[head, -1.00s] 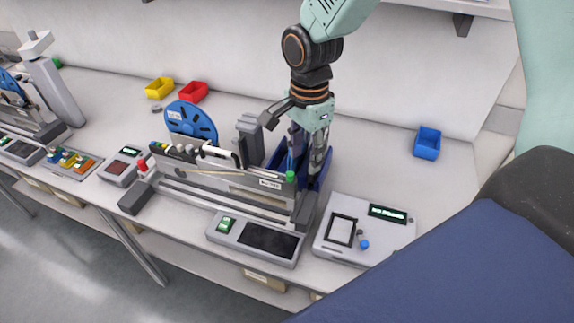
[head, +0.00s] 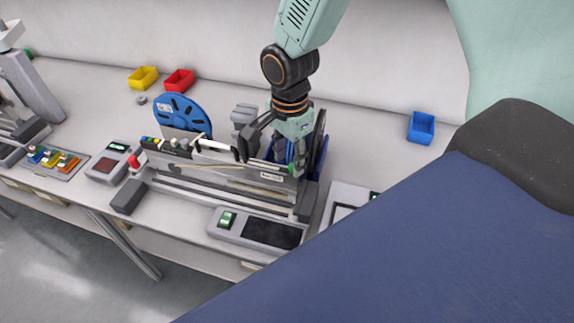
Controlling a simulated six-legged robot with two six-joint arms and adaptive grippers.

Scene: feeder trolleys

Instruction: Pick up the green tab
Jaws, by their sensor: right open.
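The small green tab (head: 292,168) is at the right end of the grey feeder trolley (head: 225,186). It is partly hidden by my right gripper. My right gripper (head: 272,155) is open and points down over the right part of the feeder, with one finger at the left and one close to the tab. I cannot tell whether that finger touches the tab. My left gripper is not in view.
A blue reel (head: 181,112) stands behind the feeder. Yellow (head: 143,78), red (head: 179,80) and blue (head: 421,128) bins lie at the back. A control panel (head: 258,230) is in front. My own blue body hides the lower right.

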